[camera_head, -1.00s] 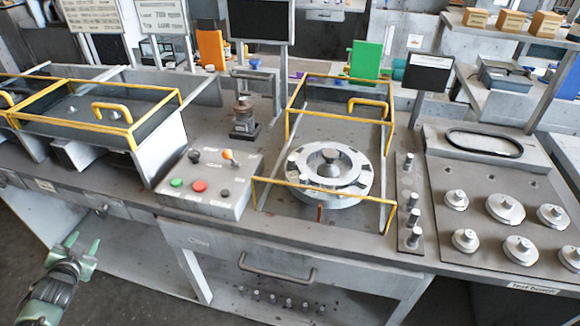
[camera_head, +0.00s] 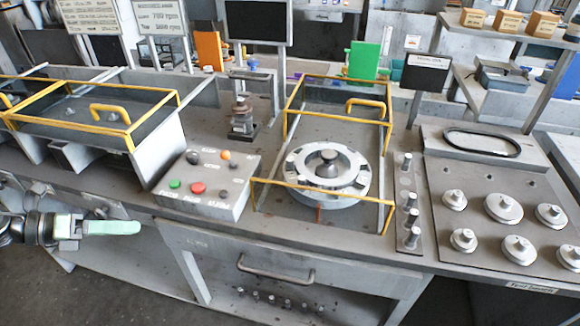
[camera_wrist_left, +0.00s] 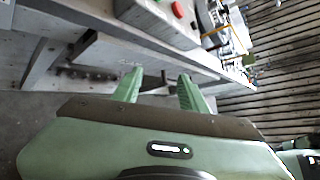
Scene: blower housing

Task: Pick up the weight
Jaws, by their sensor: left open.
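Several round silver weights with knobs (camera_head: 504,208) sit on a grey board at the right of the bench in the head view. Smaller cylinder pieces (camera_head: 411,215) stand on a narrow strip left of that board. I cannot tell which piece is the weight meant. My left gripper (camera_head: 138,227) is at the lower left, in front of the bench edge, far from the weights. Its green fingers (camera_wrist_left: 158,86) are apart with nothing between them in the wrist view. My right gripper is not in view.
A control box (camera_head: 210,185) with coloured buttons sits mid-bench. A yellow-framed bay (camera_head: 290,125) holds a round metal fixture (camera_head: 327,170). Another yellow-framed enclosure (camera_head: 90,130) stands left. A drawer (camera_head: 275,270) with a bar handle is below the bench top. Free floor lies in front.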

